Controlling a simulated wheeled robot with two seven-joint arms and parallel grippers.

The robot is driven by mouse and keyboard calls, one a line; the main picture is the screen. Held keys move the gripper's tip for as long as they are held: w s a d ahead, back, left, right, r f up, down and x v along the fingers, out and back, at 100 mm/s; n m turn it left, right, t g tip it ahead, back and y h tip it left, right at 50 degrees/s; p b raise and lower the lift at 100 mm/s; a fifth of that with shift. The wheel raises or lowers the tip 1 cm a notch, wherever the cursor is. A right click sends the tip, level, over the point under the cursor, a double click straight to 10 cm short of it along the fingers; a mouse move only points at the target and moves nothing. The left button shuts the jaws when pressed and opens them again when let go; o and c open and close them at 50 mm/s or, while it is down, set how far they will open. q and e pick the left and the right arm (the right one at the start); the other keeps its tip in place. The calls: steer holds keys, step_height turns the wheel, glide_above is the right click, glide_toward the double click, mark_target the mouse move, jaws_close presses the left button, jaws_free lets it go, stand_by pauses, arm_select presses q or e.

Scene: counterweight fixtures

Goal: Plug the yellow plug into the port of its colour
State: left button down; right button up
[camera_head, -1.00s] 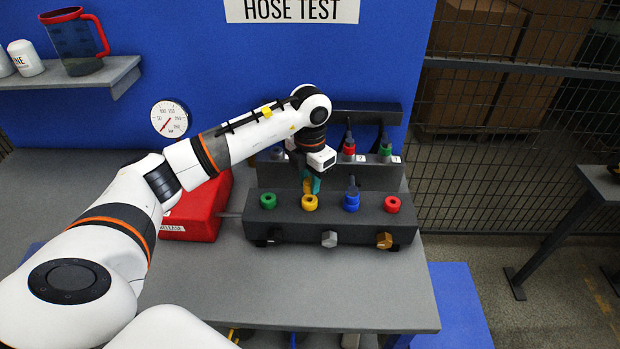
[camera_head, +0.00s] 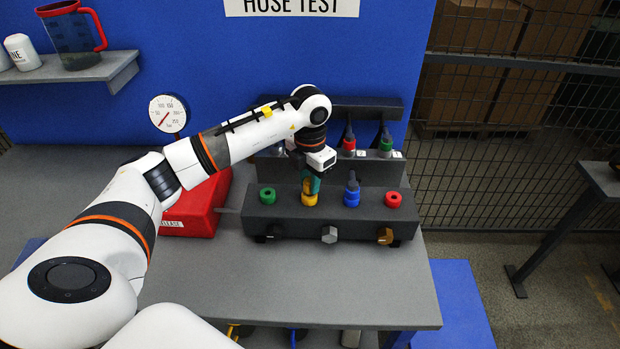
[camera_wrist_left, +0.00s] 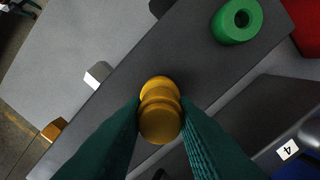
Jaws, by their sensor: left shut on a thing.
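My left gripper (camera_head: 311,186) has teal fingers shut on the yellow plug (camera_wrist_left: 160,124). It holds the plug at the yellow port (camera_head: 309,199) on the dark block. In the left wrist view the plug lies in line with the yellow port (camera_wrist_left: 158,86), overlapping it. I cannot tell whether the plug is seated in the port or just above it. The fingers hide most of the plug in the head view. My right gripper is not in view.
The dark block (camera_head: 275,221) also has an empty green port (camera_head: 267,195), a blue port with a plug upright in it (camera_head: 351,193) and an empty red port (camera_head: 394,200). Behind, red (camera_head: 349,144) and green (camera_head: 385,145) plugs stand on a rack. A red case (camera_head: 199,208) lies left.

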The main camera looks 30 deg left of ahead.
arm_select(q)
steer(key=shift+f, duration=0.15)
steer(key=shift+f+b, duration=0.55)
stand_by(0.5)
steer(key=shift+f, duration=0.15)
steer(key=shift+s, duration=0.1)
steer(key=c, duration=1.1)
jaws_free()
